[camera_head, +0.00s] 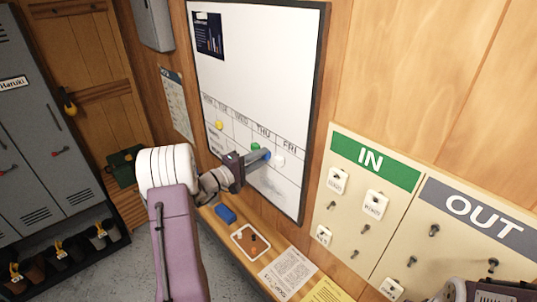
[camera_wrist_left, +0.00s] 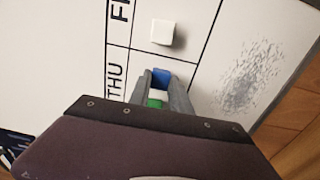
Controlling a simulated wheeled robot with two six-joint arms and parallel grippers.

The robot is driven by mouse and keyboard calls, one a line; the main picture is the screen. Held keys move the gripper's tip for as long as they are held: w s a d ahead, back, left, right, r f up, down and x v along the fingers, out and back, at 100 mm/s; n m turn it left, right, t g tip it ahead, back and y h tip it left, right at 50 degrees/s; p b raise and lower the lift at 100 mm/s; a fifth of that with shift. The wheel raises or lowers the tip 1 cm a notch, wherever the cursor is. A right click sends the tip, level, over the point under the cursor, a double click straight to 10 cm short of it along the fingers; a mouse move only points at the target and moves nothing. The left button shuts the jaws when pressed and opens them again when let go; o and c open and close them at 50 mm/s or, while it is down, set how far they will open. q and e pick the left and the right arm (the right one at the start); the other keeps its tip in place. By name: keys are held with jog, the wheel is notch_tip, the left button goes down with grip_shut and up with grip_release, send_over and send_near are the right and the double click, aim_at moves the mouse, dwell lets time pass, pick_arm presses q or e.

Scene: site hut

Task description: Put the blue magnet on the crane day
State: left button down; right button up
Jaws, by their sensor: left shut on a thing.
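The blue magnet (camera_head: 267,155) is between the fingertips of my left gripper (camera_head: 260,156), which is shut on it at the whiteboard (camera_head: 255,55). The wrist view shows the blue magnet (camera_wrist_left: 161,77) between the two fingers (camera_wrist_left: 163,90), in front of the THU column near the FRI line. I cannot tell whether it touches the board. A green magnet (camera_head: 255,147) is close beside the fingers, and a white magnet (camera_head: 279,160) sits in the FRI column. A yellow magnet (camera_head: 219,125) is further left. No crane label is readable. My right gripper (camera_head: 490,292) is partly in view, fingertips hidden.
A wooden bench (camera_head: 218,228) below the board holds a blue block (camera_head: 226,215), a small tray (camera_head: 237,246) and papers (camera_head: 288,273). A grey smudge (camera_wrist_left: 252,75) marks the board. The IN/OUT tag board (camera_head: 345,225) hangs at the right. Lockers (camera_head: 35,130) stand left.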

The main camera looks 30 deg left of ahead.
pick_arm(q)
jog(key=c, duration=1.1)
grip_release()
jog(key=shift+w, duration=0.1)
